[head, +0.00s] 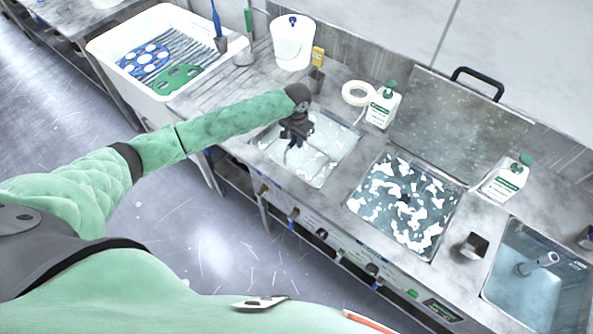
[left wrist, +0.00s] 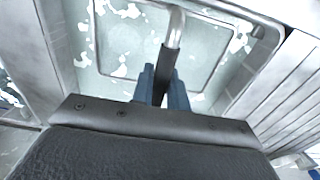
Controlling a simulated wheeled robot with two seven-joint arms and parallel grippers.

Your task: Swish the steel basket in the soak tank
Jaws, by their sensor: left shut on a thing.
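The left basin (head: 330,140) of the steel counter holds pale water with white foam patches. My left gripper (head: 297,138) is over this basin, pointing down. In the left wrist view its blue fingers (left wrist: 163,88) are shut on the upright handle (left wrist: 174,35) of the steel basket. The basket's thin rounded rim (left wrist: 97,45) shows around the handle, with water and foam inside and around it. The basket appears to sit in the water within the basin walls; how deep it hangs is hidden. My right gripper is not in view.
The middle basin (head: 385,205) has thick foam and a raised lid (head: 450,125). A right basin (head: 525,285) holds clear water and a pipe. Bottles (head: 383,108), a tape roll (head: 357,94) and a white bucket (head: 292,48) stand behind. A white tray (head: 100,48) holds blue and green discs.

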